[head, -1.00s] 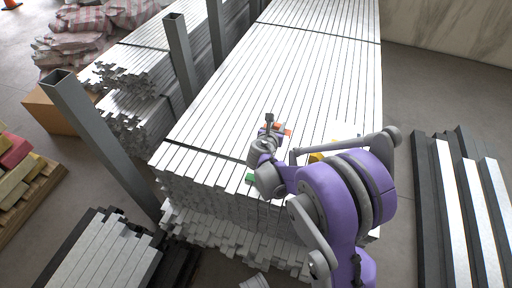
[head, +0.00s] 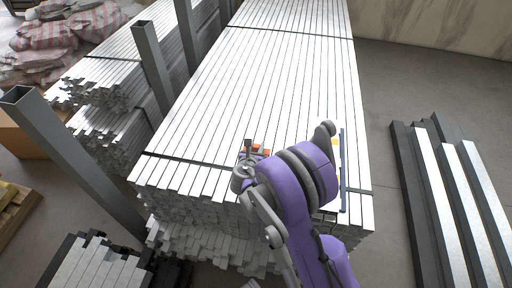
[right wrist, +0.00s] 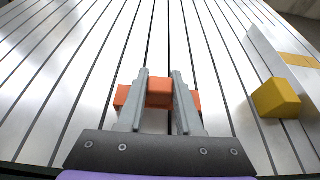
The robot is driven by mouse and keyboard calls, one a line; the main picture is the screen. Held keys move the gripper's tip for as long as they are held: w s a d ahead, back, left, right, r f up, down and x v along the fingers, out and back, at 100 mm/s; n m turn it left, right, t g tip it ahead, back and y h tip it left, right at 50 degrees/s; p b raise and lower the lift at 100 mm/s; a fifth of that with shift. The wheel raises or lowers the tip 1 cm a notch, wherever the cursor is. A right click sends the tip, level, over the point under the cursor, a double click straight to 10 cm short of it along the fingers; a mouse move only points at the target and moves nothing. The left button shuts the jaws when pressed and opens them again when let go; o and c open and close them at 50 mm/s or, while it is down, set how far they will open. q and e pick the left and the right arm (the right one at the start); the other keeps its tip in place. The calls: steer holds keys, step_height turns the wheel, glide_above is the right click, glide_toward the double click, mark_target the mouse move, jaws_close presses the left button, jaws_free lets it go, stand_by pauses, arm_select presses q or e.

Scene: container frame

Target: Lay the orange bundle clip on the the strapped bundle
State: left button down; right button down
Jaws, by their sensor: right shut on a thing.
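The strapped bundle (head: 285,70) is a long stack of silver square bars with dark straps across it, filling the middle of the head view. My right gripper (head: 249,147) is over its near part. In the right wrist view the gripper (right wrist: 160,76) is shut on the orange bundle clip (right wrist: 160,94), with orange parts showing on both outer sides of the fingers. The clip also shows in the head view (head: 262,151), partly hidden by my arm. Whether it touches the bars is unclear. My left gripper is out of view.
A yellow block (right wrist: 277,98) sits on the bundle right of the clip. A thin blue bar (head: 343,175) lies near the bundle's right edge. Grey upright posts (head: 150,65) stand along the left side. Dark and silver bars (head: 450,195) lie on the floor right.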

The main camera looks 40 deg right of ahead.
steer(key=shift+f, duration=0.2)
steer(key=c, duration=0.6)
jaws_free()
steer(key=shift+r, duration=0.1)
